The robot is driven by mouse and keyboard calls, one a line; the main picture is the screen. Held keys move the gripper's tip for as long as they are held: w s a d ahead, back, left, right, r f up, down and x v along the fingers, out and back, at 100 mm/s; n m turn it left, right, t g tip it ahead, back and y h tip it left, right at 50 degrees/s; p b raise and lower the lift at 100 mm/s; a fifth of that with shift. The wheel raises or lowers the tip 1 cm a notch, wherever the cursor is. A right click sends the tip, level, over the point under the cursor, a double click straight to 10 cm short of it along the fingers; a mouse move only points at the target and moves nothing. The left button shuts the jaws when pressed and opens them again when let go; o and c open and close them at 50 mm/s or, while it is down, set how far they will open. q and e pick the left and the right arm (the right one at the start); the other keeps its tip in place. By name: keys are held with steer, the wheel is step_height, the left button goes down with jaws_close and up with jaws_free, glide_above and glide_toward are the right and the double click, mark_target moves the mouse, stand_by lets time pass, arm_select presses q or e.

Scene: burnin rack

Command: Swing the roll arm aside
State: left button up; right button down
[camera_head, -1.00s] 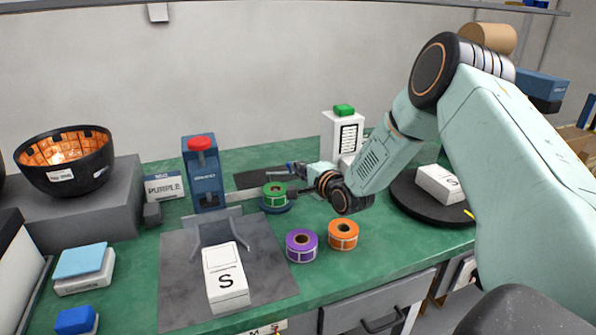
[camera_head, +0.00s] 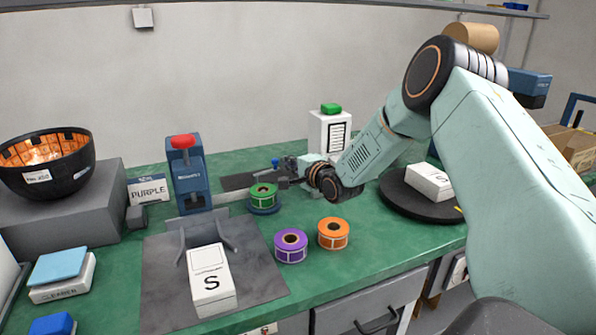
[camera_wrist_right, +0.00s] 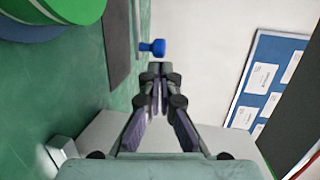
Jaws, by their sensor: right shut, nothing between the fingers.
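A blue knob (camera_head: 276,162) stands behind the green label roll (camera_head: 263,193), which sits on a blue round base. In the right wrist view the knob (camera_wrist_right: 152,46) is just beyond my fingertips, on a thin grey bar (camera_wrist_right: 137,40); I cannot tell whether this bar is the roll arm. My right gripper (camera_head: 285,167) reaches in from the right, low behind the green roll. In the wrist view its fingers (camera_wrist_right: 160,68) are together with nothing between them, and apart from the knob as far as I can see. My left gripper is out of view.
Purple (camera_head: 291,245) and orange (camera_head: 333,233) rolls stand in front. A blue press with a red top (camera_head: 187,172) is to the left, a white box (camera_head: 212,280) on the grey mat. A white green-topped dispenser (camera_head: 330,132) stands behind my right wrist; a black turntable (camera_head: 395,195) is to the right.

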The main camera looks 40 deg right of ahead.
steer(key=s+r, duration=0.2)
steer(key=s, duration=0.9)
steer(key=shift+s+a, duration=0.15)
steer(key=shift+a, duration=0.25)
steer(key=shift+s+r, duration=0.1)
steer(key=shift+r, duration=0.05)
